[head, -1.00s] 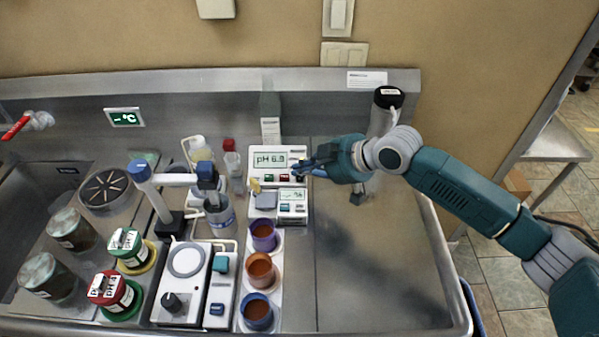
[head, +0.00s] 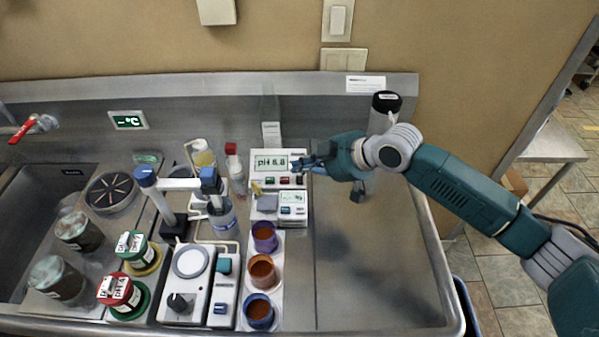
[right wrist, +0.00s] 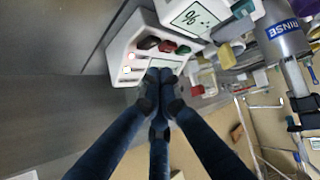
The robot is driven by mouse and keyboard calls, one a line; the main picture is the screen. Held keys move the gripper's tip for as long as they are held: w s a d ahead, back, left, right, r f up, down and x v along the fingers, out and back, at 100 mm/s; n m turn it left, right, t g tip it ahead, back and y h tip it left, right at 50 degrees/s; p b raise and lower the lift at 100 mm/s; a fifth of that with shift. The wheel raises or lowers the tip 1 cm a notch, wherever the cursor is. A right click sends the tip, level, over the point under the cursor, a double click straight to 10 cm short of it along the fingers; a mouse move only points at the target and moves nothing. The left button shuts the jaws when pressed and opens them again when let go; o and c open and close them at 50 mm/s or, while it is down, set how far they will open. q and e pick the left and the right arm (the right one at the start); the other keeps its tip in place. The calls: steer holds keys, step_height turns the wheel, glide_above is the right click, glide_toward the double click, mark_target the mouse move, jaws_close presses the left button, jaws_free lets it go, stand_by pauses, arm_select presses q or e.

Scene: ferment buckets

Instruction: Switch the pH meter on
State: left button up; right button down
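The pH meter (head: 258,177) is a white box near the back wall in the head view. Its pale green display (head: 270,163) appears to read pH 6.8, with a row of small dark and red buttons below. My right gripper (head: 302,165) reaches in from the right, its fingertips at the meter's right side and overlapping its edge. In the right wrist view, the gripper's dark blue fingers (right wrist: 161,82) converge with nothing visible between them. They are close to a white panel (right wrist: 118,45) with dark, red and green buttons and lit red spots. Contact cannot be told. My left gripper is out of view.
A smaller white meter (head: 292,210) stands just in front of the pH meter. Brown-filled cups (head: 262,270) line up nearer. A blue-capped stand (head: 160,200) and rinse bottle (head: 222,218) are to the left. The steel counter (head: 375,270) at right is bare.

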mark_target(302, 182)
steer(key=shift+s+r+p, duration=0.15)
steer(key=shift+r+p, duration=0.65)
steer(key=shift+r, duration=0.2)
steer(key=shift+s+r+p, duration=0.15)
steer(key=shift+r+p, duration=0.65)
steer(key=shift+r, duration=0.15)
steer(key=shift+f, duration=0.1)
steer(key=shift+d, duration=0.1)
